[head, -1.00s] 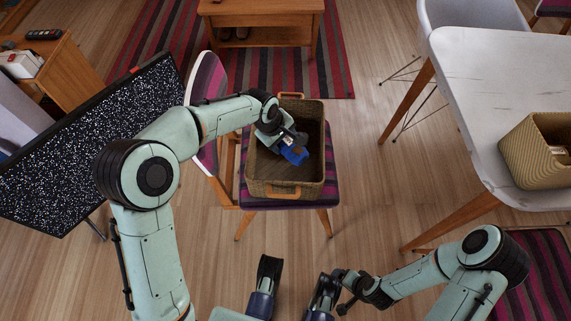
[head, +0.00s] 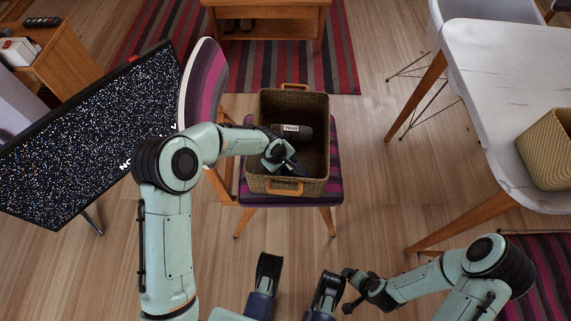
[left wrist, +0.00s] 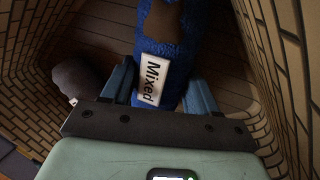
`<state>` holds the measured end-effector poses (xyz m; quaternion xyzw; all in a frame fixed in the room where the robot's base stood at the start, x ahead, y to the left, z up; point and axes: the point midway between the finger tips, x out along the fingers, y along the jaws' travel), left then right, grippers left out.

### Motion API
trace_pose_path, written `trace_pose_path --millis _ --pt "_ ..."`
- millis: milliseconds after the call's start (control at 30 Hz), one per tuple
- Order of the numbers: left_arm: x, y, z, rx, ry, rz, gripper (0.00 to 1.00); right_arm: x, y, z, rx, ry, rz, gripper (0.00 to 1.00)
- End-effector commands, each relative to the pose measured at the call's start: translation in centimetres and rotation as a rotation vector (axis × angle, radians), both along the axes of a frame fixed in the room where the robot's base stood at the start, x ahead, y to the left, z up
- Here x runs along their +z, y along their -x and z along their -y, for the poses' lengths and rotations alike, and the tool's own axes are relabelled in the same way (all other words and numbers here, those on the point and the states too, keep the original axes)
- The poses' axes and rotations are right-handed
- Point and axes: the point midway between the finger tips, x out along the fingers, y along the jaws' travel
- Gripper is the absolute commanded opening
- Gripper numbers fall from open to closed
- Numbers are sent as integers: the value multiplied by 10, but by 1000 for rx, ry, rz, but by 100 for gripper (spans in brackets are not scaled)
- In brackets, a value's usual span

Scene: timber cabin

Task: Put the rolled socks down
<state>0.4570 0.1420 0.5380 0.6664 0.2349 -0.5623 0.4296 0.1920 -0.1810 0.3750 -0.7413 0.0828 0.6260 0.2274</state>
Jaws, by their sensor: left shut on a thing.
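A blue rolled pair of socks (left wrist: 190,45) with a white "Mixed" label sits between the fingers of my left gripper (left wrist: 160,90) in the left wrist view. The gripper is shut on it. In the head view my left gripper (head: 286,164) reaches inside a wicker basket (head: 256,183), near its front half, and the blue socks are mostly hidden. I cannot tell whether they touch the basket floor. A dark grey roll (head: 290,132) with a white label lies in the basket behind my gripper; a grey rounded thing (left wrist: 75,80) shows beside it in the left wrist view. My right gripper (head: 352,291) is outside the basket; its jaws are unclear.
The basket stands on a striped chair seat (head: 335,150). A speckled screen (head: 100,125) is on the left. A white table (head: 505,90) with another woven basket (head: 545,150) is on the right. Wooden floor (head: 375,200) is clear between chair and table.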

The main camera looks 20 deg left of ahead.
Motion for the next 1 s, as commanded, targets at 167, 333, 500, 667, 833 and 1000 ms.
trace_pose_path --millis 167,333,500,667,833,1000 --pt "-1 -1 0 1 1 3 26 -1 2 0 0 0 -5 87" --pt "-2 -1 0 0 0 2 26 -2 2 0 0 -1 -9 87" --pt "-4 0 0 0 0 1 78 -4 5 0 -1 -2 -18 87" --pt "-4 0 0 0 0 1 84 -4 5 0 -1 -2 -17 87" --pt "-3 0 0 0 0 1 84 -3 4 0 0 -2 -15 87" --pt "13 3 -2 2 0 3 84 7 -5 -1 1 0 18 87"
